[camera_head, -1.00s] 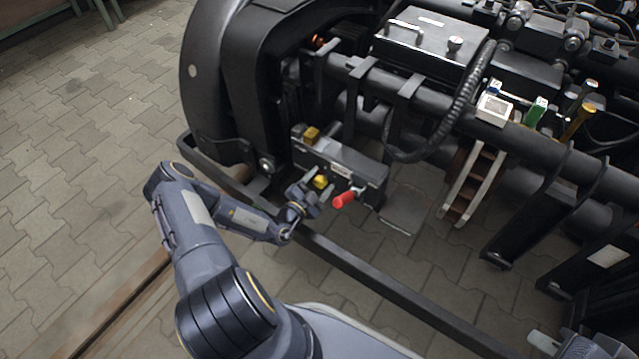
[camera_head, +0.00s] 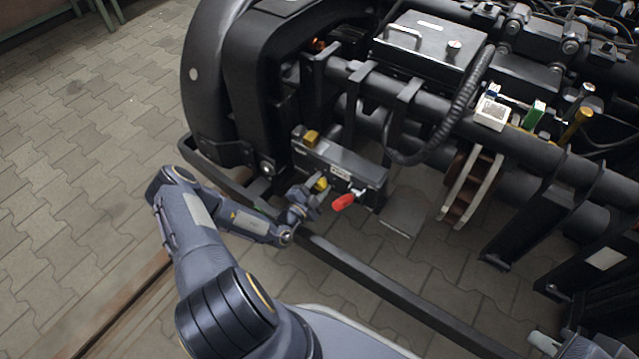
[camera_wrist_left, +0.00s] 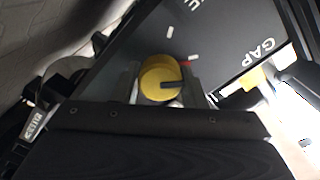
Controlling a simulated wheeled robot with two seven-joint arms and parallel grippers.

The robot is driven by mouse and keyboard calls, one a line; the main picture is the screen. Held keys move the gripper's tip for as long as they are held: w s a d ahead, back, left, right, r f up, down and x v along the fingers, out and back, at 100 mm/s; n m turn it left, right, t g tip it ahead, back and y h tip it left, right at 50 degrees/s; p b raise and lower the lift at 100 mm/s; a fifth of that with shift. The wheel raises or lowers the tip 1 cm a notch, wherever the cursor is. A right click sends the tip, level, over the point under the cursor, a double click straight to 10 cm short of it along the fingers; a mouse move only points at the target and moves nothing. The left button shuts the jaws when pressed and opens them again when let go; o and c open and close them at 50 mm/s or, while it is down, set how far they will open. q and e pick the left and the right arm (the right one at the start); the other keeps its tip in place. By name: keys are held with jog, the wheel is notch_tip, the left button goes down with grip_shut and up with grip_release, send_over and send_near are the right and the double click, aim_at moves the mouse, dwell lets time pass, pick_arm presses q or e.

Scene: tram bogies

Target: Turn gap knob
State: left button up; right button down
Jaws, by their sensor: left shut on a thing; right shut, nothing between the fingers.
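The yellow gap knob (camera_head: 321,184) sits on the front of a dark grey box (camera_head: 345,160) low on the bogie. In the left wrist view the round knob (camera_wrist_left: 160,78) has a dark pointer line toward the right. The panel (camera_wrist_left: 225,40) around it has white ticks, a red mark and the word GAP. My left gripper (camera_head: 316,190) is shut on the knob, with a finger on either side of it; the wrist body hides the lower part of the wrist view. My right gripper (camera_head: 556,346) is shut and empty at the bottom right edge, partly cut off.
A red-handled lever (camera_head: 344,202) sticks out close to the right of my left gripper. A second yellow-brown knob (camera_head: 311,137) is on top of the box. A dark rail (camera_head: 390,285) runs below my left wrist. A white device (camera_head: 492,112) stands on the bogie tube.

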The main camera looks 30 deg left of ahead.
pick_arm(q)
jog(key=m+p, duration=0.2)
jog(key=m, duration=0.3)
jog(key=shift+p, duration=0.4)
jog(key=shift+f+m+p, duration=0.15)
jog(key=shift+m+p, duration=0.7)
jog(key=shift+m, duration=1.65)
jog(key=o, duration=1)
jog(key=s, duration=0.2)
jog(key=s+p, duration=0.1)
jog(key=s, duration=0.2)
jog(key=s+p, duration=0.1)
jog(key=s, duration=0.2)
jog(key=shift+a, duration=0.25)
jog(key=shift+w, duration=0.1)
